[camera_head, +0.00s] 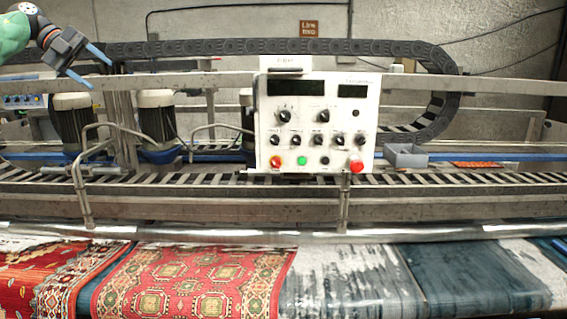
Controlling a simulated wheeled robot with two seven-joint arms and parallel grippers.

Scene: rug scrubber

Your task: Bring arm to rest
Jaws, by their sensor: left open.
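My left gripper (101,71) shows in the upper left of the head view, coming in from the left edge. Its two blue fingers are spread apart and nothing is between them. It is in front of the upper rail of the machine, above the grey motors. My right gripper is not in this view. The control panel (317,120) of the rug scrubber, white with black knobs and red, green and orange buttons, is at the centre, well to the right of my left gripper.
Several rugs, among them a red patterned rug (190,285), lie along the bottom. A metal roller (300,237) runs across above them. Bent metal handles (85,185) stand out at the left. A grey bin (405,156) sits right of the panel. A black cable chain (250,47) runs behind.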

